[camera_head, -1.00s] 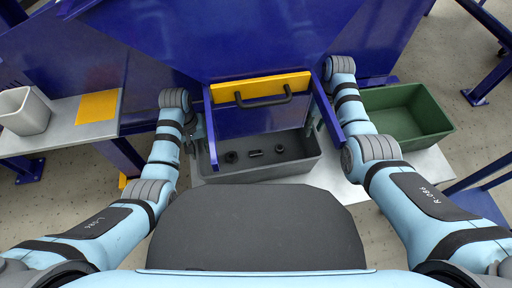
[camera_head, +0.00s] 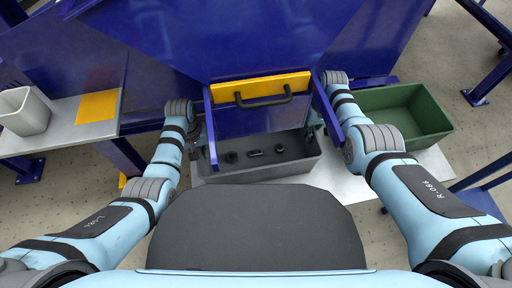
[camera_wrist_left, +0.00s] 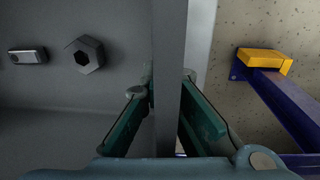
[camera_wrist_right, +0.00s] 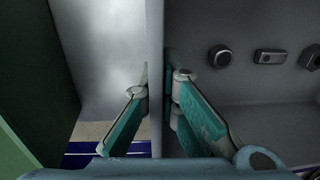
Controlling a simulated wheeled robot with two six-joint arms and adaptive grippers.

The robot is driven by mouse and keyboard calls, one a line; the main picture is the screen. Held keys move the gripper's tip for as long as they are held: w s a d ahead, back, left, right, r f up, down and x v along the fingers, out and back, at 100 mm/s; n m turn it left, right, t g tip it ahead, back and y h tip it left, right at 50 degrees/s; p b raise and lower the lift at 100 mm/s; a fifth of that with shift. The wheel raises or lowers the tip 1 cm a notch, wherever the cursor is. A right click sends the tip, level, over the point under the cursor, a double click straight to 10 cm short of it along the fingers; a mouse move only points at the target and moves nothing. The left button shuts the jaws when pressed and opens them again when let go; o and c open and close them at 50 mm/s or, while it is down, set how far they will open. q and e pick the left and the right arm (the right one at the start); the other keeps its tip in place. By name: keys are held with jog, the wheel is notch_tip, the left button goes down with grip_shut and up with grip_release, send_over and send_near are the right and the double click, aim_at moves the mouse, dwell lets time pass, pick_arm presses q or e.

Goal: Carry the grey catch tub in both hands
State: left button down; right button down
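The grey catch tub (camera_head: 262,172) sits low in front of me, partly under a blue panel, on a pale surface. Several small dark metal pieces lie in it, among them a hex nut (camera_wrist_left: 84,55) and an oblong piece (camera_wrist_left: 28,55). My left gripper (camera_wrist_left: 168,85) has its fingers on both sides of the tub's left wall, apparently pressed against it. My right gripper (camera_wrist_right: 157,85) straddles the tub's right wall the same way. In the head view, the fingers are mostly hidden by the blue frame and my wrists.
A blue panel with a yellow top and black handle (camera_head: 264,99) hangs over the tub's far part, with blue side bars. A green bin (camera_head: 402,112) stands close on the right. A side table (camera_head: 62,138) at left holds a pale container (camera_head: 24,111) and a yellow plate (camera_head: 97,107).

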aim_at(200, 148)
pick_arm(q)
jog(key=shift+r, duration=0.1)
pick_arm(e)
jog(key=shift+r, duration=0.1)
